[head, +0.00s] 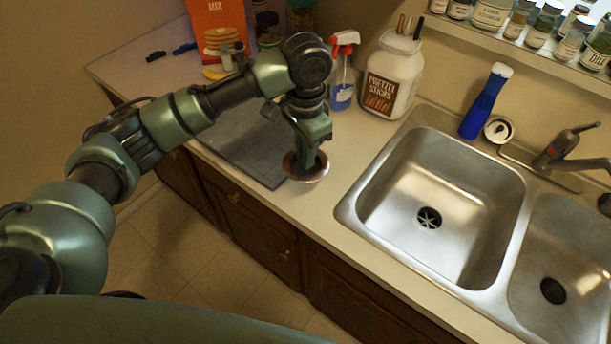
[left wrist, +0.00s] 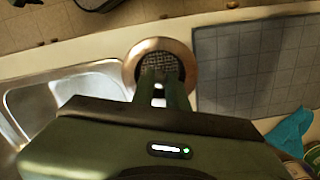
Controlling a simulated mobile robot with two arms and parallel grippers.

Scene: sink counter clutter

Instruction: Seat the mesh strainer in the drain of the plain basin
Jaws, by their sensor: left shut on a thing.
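The mesh strainer (head: 312,178) is a round piece with a copper-coloured rim and dark mesh. My left gripper (head: 309,164) points down and is shut on it, over the counter's front part beside the grey mat. In the left wrist view the strainer (left wrist: 187,62) sits at the fingertips (left wrist: 161,78), its mesh showing between and beyond them. The left basin (head: 465,190) has a drain (head: 429,218) with a cross-shaped grate. The right basin (head: 575,255) has a dark round drain hole (head: 553,291). My right gripper is not in view.
A grey mat (head: 245,150) lies left of the gripper. A spray bottle (head: 343,75), a pretzel jar (head: 393,75) and a blue bottle (head: 486,102) stand behind. A white roundish item (head: 499,130) and the faucet (head: 565,150) are behind the basins. Counter between strainer and sink is clear.

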